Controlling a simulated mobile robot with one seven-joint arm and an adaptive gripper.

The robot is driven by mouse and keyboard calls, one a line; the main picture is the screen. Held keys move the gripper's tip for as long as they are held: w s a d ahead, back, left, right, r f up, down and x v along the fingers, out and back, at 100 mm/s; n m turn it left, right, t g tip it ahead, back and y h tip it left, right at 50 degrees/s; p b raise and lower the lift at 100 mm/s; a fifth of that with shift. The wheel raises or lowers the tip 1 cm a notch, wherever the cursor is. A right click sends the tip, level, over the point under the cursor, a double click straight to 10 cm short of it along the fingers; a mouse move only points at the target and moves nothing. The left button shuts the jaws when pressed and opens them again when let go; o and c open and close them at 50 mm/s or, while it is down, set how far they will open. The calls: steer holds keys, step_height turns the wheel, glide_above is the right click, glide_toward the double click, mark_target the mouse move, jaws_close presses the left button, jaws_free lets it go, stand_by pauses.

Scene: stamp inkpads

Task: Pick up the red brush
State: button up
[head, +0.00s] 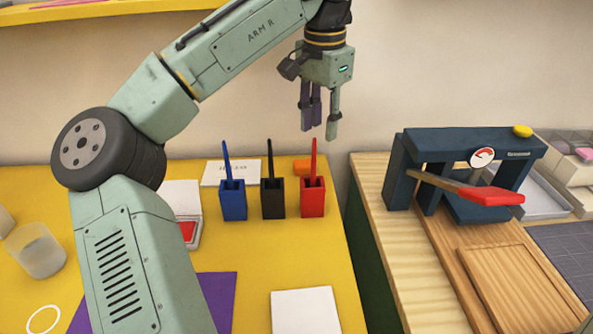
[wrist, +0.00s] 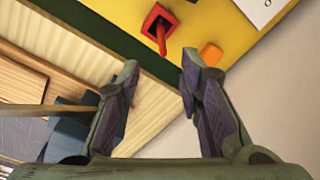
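The red brush (head: 314,158) stands upright in a red square holder (head: 312,199) on the yellow table, at the right end of a row of three holders. In the wrist view the red brush (wrist: 161,40) rises from its red holder (wrist: 152,17) near the top, beyond the fingertips. My gripper (head: 318,132) hangs in the air above the red holder in the head view, apart from the brush. In the wrist view my gripper (wrist: 160,66) has its fingers spread wide with nothing between them.
A black brush and holder (head: 273,199) and a blue brush and holder (head: 233,201) stand to the left of the red one. An orange block (head: 302,168) lies behind. A dark press (head: 405,165) with a red-handled lever (head: 490,196) stands on the wooden bench at right.

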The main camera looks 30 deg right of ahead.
mark_target(313, 164)
steer(key=f, duration=0.6)
steer(key=a+f, duration=0.1)
steer(key=f, duration=0.3)
steer(key=shift+w+a, duration=0.1)
steer(key=shift+w, duration=0.05)
steer(key=shift+f, duration=0.55)
steer(key=shift+c, duration=0.5)
jaws_close()
